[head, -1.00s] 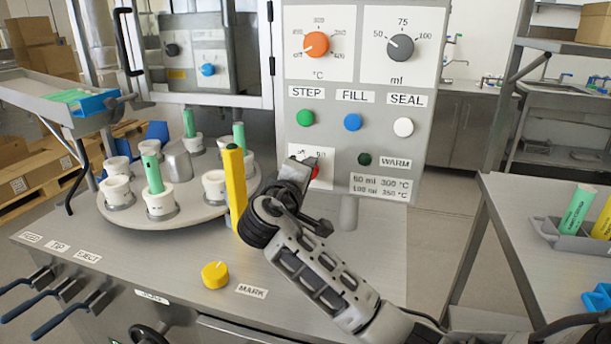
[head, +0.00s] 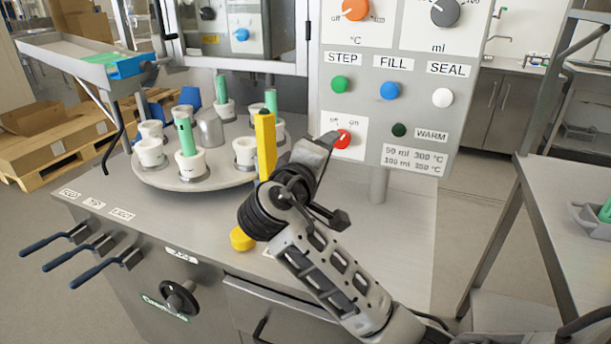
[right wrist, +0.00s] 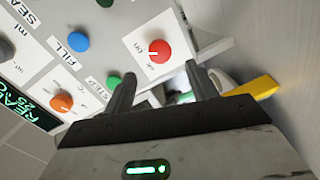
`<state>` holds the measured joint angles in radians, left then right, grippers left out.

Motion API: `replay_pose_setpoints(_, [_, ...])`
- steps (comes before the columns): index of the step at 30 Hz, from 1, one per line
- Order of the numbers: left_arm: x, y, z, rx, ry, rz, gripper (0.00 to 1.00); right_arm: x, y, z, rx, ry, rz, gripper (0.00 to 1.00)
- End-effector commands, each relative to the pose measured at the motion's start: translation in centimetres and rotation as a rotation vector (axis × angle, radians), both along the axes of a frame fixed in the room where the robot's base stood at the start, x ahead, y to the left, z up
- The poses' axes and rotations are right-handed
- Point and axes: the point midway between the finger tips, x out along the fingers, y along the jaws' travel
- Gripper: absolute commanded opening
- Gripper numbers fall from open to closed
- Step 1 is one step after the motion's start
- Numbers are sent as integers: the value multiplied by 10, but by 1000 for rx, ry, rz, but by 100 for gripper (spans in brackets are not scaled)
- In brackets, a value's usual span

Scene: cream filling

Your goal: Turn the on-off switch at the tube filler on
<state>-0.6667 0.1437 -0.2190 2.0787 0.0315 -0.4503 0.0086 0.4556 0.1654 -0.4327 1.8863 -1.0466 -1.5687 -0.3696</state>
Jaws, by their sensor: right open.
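The red on-off switch (head: 343,138) sits on a white plate low on the tube filler's grey panel (head: 370,90), under the "off" and "on" labels. In the right wrist view the red switch (right wrist: 160,52) is in full sight, with a white mark on its face; I cannot tell surely which label the mark points to. My right gripper (head: 324,146) is just left of the switch in the head view. In the right wrist view its two fingers (right wrist: 160,84) are apart and empty, and the switch shows beyond the gap between their tips. My left gripper is not in view.
A yellow upright bar (head: 265,145) stands left of my right gripper. Behind it is a round turntable (head: 215,180) with white holders and green tubes. Green, blue and white buttons (head: 390,90) sit above the switch. A side table (head: 570,215) is at the right.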

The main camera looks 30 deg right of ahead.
Motion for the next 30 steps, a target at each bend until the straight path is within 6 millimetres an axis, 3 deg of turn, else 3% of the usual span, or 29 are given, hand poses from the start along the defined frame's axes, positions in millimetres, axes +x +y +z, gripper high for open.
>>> replay_pose_setpoints(6, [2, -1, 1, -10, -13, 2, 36, -31, 41, 3, 5, 0, 3, 57])
replay_pose_setpoints(12, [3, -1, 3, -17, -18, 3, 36, -48, 63, 6, 3, 1, 2, 57])
replay_pose_setpoints(30, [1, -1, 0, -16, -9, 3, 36, -53, 69, 8, 1, 1, -1, 57])
